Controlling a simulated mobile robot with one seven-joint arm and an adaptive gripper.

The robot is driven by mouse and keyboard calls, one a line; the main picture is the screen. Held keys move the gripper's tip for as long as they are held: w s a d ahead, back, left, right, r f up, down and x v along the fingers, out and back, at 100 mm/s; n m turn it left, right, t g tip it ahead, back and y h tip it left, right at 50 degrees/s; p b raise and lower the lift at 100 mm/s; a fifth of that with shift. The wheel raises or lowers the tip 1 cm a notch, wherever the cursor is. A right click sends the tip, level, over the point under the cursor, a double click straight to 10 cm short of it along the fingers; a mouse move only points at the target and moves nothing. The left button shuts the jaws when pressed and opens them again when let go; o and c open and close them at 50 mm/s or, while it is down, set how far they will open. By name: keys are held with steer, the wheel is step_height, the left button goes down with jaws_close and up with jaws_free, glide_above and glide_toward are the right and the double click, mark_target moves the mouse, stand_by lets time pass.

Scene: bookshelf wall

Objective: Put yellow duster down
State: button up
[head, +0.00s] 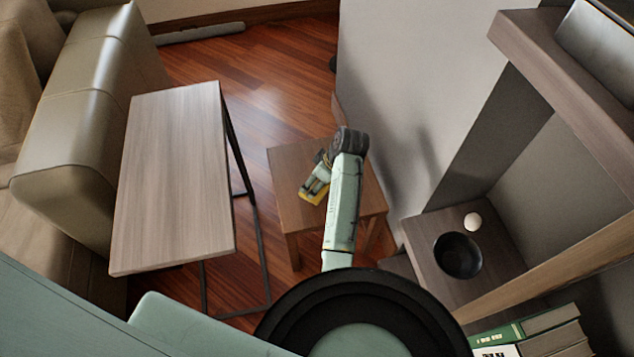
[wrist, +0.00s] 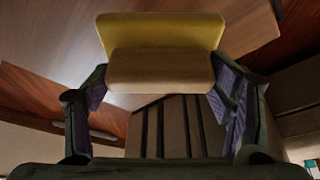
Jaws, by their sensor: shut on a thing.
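The yellow duster (wrist: 160,33) is in the wrist view, a block with a yellow part and a brown wooden-looking part. My gripper (wrist: 158,88) is shut on its brown part, one finger at each end. In the head view my gripper (head: 318,178) is over the small wooden table (head: 290,160), with a yellow edge of the duster (head: 313,192) showing beside it. The tabletop lies behind the duster in the wrist view. I cannot tell whether the duster touches the tabletop.
A longer wooden table (head: 175,180) stands to the left, beside a beige sofa (head: 85,110). A grey wall (head: 400,100) is to the right. A shelf (head: 490,250) holds a black bowl (head: 458,255) and a white ball (head: 472,221). Books (head: 530,335) are at lower right.

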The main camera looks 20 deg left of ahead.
steer(key=shift+w+f, duration=0.1)
steer(key=shift+w, duration=0.1)
steer(key=shift+f+p, duration=0.4)
steer(key=shift+f, duration=1.25)
steer(key=shift+f, duration=0.1)
steer(key=o, duration=1)
steer(key=shift+o, duration=0.2)
